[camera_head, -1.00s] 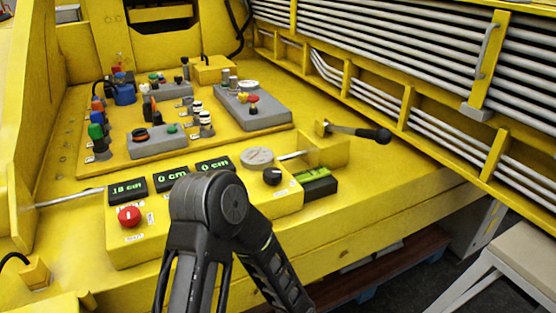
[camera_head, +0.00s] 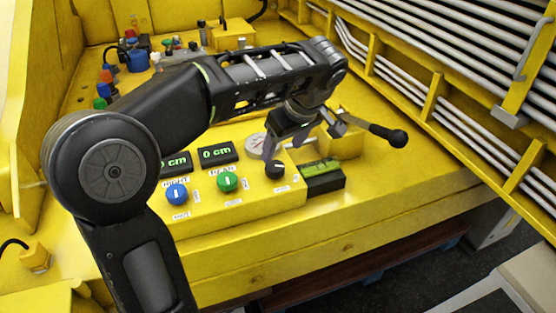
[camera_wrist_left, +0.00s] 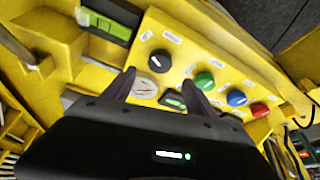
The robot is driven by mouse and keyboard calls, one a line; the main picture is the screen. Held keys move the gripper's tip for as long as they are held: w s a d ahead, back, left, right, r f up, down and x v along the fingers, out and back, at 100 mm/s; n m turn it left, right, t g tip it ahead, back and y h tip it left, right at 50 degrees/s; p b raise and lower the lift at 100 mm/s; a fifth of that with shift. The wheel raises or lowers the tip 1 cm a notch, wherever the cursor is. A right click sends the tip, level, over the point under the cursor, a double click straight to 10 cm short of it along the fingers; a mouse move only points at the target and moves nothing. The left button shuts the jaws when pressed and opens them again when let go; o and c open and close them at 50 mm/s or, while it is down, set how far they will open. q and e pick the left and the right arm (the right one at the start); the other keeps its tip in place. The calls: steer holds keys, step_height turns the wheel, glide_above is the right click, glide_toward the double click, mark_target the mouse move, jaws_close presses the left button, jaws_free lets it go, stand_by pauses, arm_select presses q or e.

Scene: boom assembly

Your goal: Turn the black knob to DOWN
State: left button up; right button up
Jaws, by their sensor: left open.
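The black knob (camera_head: 275,169), with a white pointer mark, sits at the right end of the yellow control box (camera_head: 235,212). It also shows in the wrist view (camera_wrist_left: 159,62), just beyond my fingertips and roughly between them. My left gripper (camera_head: 303,138) is open above the right end of the box, with one finger close behind the knob in the head view. Its two dark fingers (camera_wrist_left: 158,77) show apart and empty in the wrist view. I cannot tell whether a finger touches the knob. The labels around it are too small to read. My right gripper is out of view.
A green knob (camera_head: 228,182) and a blue knob (camera_head: 177,193) stand left of the black one; a red knob (camera_wrist_left: 260,110) shows in the wrist view. A green-topped block (camera_head: 321,176) sits at right.

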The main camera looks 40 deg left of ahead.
mark_target(275, 166)
arm_select(q)
steer(key=shift+p+x, duration=0.5)
steer(key=shift+x, duration=3.45)
steer(key=shift+c, duration=0.3)
steer(key=c, duration=1.3)
